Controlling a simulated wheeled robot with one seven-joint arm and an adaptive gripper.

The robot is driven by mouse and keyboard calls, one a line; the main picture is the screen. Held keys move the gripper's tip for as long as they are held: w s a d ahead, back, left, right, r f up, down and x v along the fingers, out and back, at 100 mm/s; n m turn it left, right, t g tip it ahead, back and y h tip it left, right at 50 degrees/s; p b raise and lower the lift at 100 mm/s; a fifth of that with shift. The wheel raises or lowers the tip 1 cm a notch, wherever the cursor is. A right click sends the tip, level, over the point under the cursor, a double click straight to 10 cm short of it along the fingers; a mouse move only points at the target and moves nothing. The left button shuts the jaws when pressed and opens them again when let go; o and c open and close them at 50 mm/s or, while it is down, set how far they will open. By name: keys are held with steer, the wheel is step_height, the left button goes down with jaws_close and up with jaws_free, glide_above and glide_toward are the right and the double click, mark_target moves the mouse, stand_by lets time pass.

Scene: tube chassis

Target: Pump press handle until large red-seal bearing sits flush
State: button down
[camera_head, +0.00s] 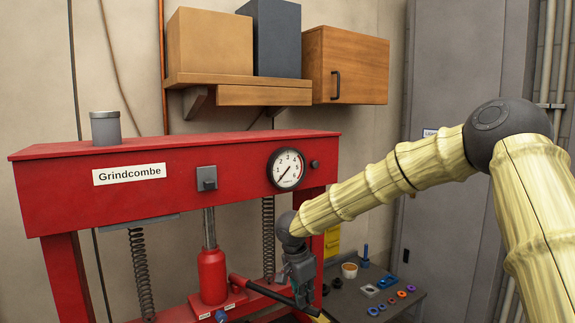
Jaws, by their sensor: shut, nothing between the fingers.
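The red press (80,185) labelled Grindcombe fills the left side of the view. Its red bottle jack (212,276) stands between two coil springs under the top beam. The dark press handle (265,291) slopes down to the right from beside the jack. My gripper (304,300) is shut at the handle's right end and partly overlaps it; I cannot tell whether they touch. No bearing shows in the press, whose lower part is cut off by the frame. A small red-orange ring (401,294) lies on the bench; I cannot tell whether it is the red-seal bearing.
A round dial gauge (286,169) is on the press beam. The dark bench (350,300) at the lower right holds several coloured rings and a small cup (349,270). A shelf (240,82) with boxes and a wooden cabinet (346,66) hang above.

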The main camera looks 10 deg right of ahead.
mark_target(303, 313)
step_height(303, 313, up, 3)
steer(key=shift+f+p, duration=0.1)
steer(key=shift+p, duration=0.8)
step_height(303, 313, up, 5)
steer(key=shift+r, duration=0.2)
steer(key=shift+f, duration=0.1)
steer(key=shift+f+b, duration=1)
steer(key=shift+f, duration=6.4)
steer(key=shift+r+p, duration=1)
steer(key=shift+r, duration=0.6)
step_height(303, 313, up, 12)
steer(key=shift+f, duration=0.25)
steer(key=shift+f, duration=0.1)
